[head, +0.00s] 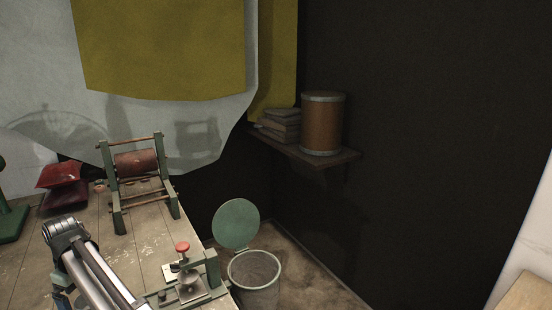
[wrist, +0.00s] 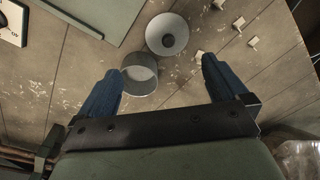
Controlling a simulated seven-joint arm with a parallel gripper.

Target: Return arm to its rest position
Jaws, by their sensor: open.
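My gripper (wrist: 158,82) shows in the wrist view with its two blue fingers spread wide apart. It is open and nothing is held between the fingers. Below it on the wooden table (wrist: 40,85) are a grey ring (wrist: 140,85), close to the left finger, and a grey round cup-like piece (wrist: 167,35) farther off. Both look apart from the fingers. In the head view, a silver part of my arm (head: 95,270) reaches over the table at the lower left. The fingers cannot be made out there.
A green winding frame with a reddish roller (head: 137,163) stands on the table. A green fixture with a red knob (head: 182,248) sits at the table's right edge. A bin (head: 254,285) with a raised green lid stands beyond. Small pale blocks (wrist: 252,41) lie scattered on the table.

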